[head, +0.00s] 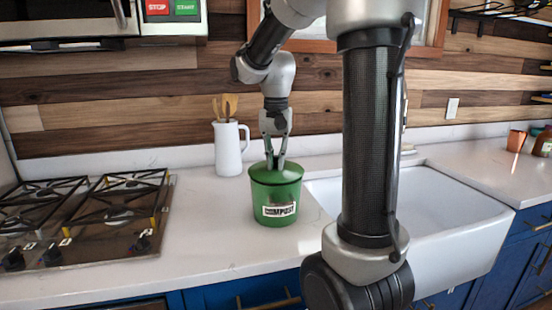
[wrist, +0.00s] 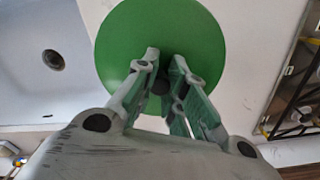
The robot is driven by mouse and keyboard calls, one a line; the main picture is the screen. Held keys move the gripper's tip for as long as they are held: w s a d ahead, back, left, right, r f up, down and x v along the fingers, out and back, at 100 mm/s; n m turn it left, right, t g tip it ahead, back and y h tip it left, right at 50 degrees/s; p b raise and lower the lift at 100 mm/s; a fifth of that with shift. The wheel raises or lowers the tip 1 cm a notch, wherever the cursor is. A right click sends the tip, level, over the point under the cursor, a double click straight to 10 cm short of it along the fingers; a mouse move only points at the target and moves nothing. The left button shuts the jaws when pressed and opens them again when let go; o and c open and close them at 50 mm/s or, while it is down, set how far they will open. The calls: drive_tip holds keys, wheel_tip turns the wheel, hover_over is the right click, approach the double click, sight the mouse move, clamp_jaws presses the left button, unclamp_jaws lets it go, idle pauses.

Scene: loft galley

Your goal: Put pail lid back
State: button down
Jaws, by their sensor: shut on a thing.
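The green compost pail (head: 274,203) stands upright on the white counter, with a label on its front. Its green lid (head: 291,173) is at the top of the pail and looks slightly tilted, with a dark line below its rim. In the head view I cannot tell whether it is fully seated. My gripper (head: 275,166) points down over the lid's middle, shut on its dark knob. In the wrist view the round lid (wrist: 120,45) lies beyond the fingers, and the dark knob shows between the fingertips (wrist: 166,75). The lid hides the pail there.
A white pitcher (head: 228,150) with wooden utensils stands behind and left of the pail. A gas stove (head: 105,212) is at the left. A white sink (head: 450,215) is at the right. The counter in front of the pail is clear.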

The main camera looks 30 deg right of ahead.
drive_tip(key=shift+f, duration=0.45)
drive_tip(key=c, duration=1.4)
unclamp_jaws()
wheel_tip(320, 180, up, 12)
drive_tip(key=f+n, duration=0.1)
drive_tip(key=f, duration=0.1)
drive_tip(key=s+f+n, duration=0.1)
drive_tip(key=f+n, duration=0.1)
drive_tip(key=shift+s+a+f+t, duration=0.1)
drive_tip(key=shift+a+f+t, duration=0.05)
drive_tip(key=shift+t, duration=0.15)
drive_tip(key=shift+s+a+f+n+t, duration=0.65)
drive_tip(key=shift+s+f+n, duration=0.2)
drive_tip(key=shift+s, duration=1.95)
drive_tip(key=shift+s+a+f+n+t, duration=0.6)
drive_tip(key=shift+s+f+n, duration=0.3)
drive_tip(key=shift+s, duration=1.85)
drive_tip(key=shift+s+a+f+n+t, duration=0.55)
drive_tip(key=shift+s+a+f+n, duration=0.25)
drive_tip(key=shift+s, duration=2)
